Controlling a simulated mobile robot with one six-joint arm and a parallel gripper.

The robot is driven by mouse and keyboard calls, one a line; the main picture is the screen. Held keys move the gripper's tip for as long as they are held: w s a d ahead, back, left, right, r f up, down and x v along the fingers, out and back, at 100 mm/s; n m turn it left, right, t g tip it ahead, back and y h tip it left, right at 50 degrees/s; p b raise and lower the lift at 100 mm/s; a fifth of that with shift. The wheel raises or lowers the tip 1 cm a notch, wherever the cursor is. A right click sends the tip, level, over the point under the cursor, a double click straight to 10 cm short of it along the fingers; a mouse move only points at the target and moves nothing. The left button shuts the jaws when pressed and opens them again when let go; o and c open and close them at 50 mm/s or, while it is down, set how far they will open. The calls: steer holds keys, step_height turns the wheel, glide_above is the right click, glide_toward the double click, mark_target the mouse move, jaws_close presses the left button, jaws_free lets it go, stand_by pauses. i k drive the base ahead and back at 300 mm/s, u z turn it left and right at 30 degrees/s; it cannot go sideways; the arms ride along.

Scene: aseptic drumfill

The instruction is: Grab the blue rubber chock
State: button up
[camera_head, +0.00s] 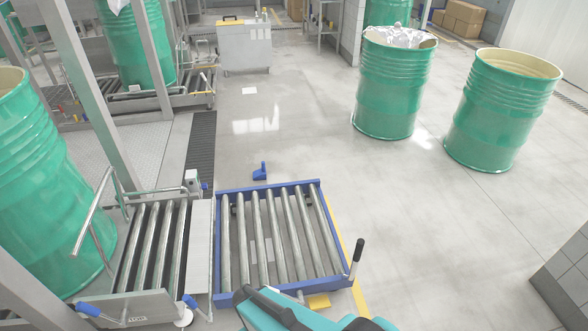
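The blue rubber chock (260,172) sits on the grey floor just beyond the far edge of the blue-framed roller platform. It is small, with a low base and a raised part. Nothing touches it from above. A teal and black part, which looks like part of my arm, shows at the bottom edge, well short of the chock. I cannot make out my gripper's fingers in this view.
The blue-framed roller platform (318,186) lies between the bottom edge and the chock, with a black-handled lever (357,257) at its right. A metal roller conveyor (152,250) adjoins it left. Green drums (390,92) (502,112) stand right. Floor around the chock is clear.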

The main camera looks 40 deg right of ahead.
mark_target(260, 174)
steer(key=z, duration=0.8)
steer(key=k, duration=1.05)
steer(key=i, duration=0.8)
